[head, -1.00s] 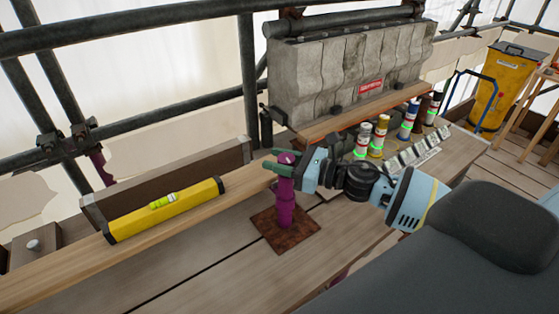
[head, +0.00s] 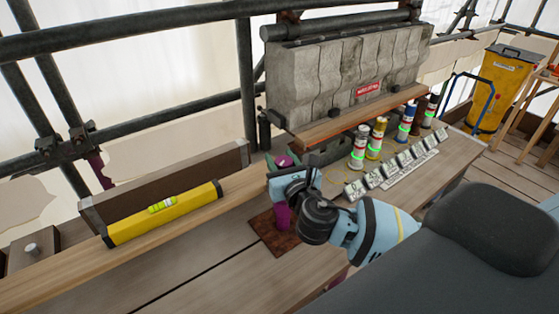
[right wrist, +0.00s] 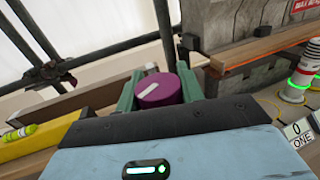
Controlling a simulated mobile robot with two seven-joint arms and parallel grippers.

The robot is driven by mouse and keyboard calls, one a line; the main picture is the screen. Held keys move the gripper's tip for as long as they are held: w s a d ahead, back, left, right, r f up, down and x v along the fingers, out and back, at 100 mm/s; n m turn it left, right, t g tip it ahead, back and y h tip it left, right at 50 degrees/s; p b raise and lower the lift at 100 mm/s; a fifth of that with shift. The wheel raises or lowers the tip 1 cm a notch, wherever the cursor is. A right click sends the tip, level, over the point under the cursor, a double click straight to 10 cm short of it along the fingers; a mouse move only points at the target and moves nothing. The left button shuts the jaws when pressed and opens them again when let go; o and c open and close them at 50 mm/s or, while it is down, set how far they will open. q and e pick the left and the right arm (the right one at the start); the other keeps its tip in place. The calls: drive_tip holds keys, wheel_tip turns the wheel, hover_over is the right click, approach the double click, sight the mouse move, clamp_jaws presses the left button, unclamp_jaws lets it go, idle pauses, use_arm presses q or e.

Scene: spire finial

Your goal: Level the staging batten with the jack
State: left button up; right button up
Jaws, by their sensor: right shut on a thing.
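The purple jack (head: 282,218) stands upright on a rusty square plate (head: 268,237) on the deck. My right gripper (head: 283,167) is shut around its round purple top; my wrist hides part of its body. In the right wrist view the purple head (right wrist: 160,92), with a white mark on top, sits between the two green fingers (right wrist: 157,86). The long pale batten (head: 55,276) runs from lower left up to behind the jack. A yellow spirit level (head: 190,208) lies along it, its green vial (head: 162,204) on top; the bubble is too small to read. My left gripper is out of view.
A dark plank (head: 165,182) stands behind the level. A grey stone block (head: 335,78) stands behind a wooden ledge (head: 360,117). Several lit canisters (head: 374,138) and number tiles (head: 374,178) are right of the jack. Scaffold tubes (head: 110,38) cross the back.

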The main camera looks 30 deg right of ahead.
drive_tip(key=m+g+h, duration=0.1)
drive_tip(key=h, duration=0.1)
drive_tip(key=m+h, duration=0.2)
drive_tip(key=m+g+h, duration=0.1)
drive_tip(key=h, duration=0.1)
drive_tip(key=shift+s+d+m+g+h, duration=0.1)
drive_tip(key=shift+d+m+g+h, duration=0.2)
drive_tip(key=shift+m, duration=0.1)
drive_tip(key=m+g+h, duration=0.4)
drive_tip(key=g+h, duration=0.1)
drive_tip(key=shift+s+d, duration=0.2)
drive_tip(key=shift+s, duration=0.05)
drive_tip(key=m+g+h, duration=0.1)
drive_tip(key=m+g, duration=0.1)
drive_tip(key=m+g+h, duration=0.1)
drive_tip(key=m+g, duration=0.1)
drive_tip(key=g, duration=0.1)
drive_tip(key=m+g+h, duration=0.1)
drive_tip(key=g, duration=0.2)
drive_tip(key=shift+s+d+m, duration=0.15)
drive_tip(key=shift+s+m, duration=0.2)
drive_tip(key=shift+m, duration=0.05)
drive_tip(key=shift+s+m+g+y, duration=0.2)
drive_tip(key=shift+m+g, duration=0.95)
drive_tip(key=shift+g, duration=0.65)
drive_tip(key=shift+s+m+g+y, duration=0.2)
drive_tip(key=shift+m+g, duration=0.95)
drive_tip(key=shift+g, duration=0.65)
drive_tip(key=shift+g, duration=0.3)
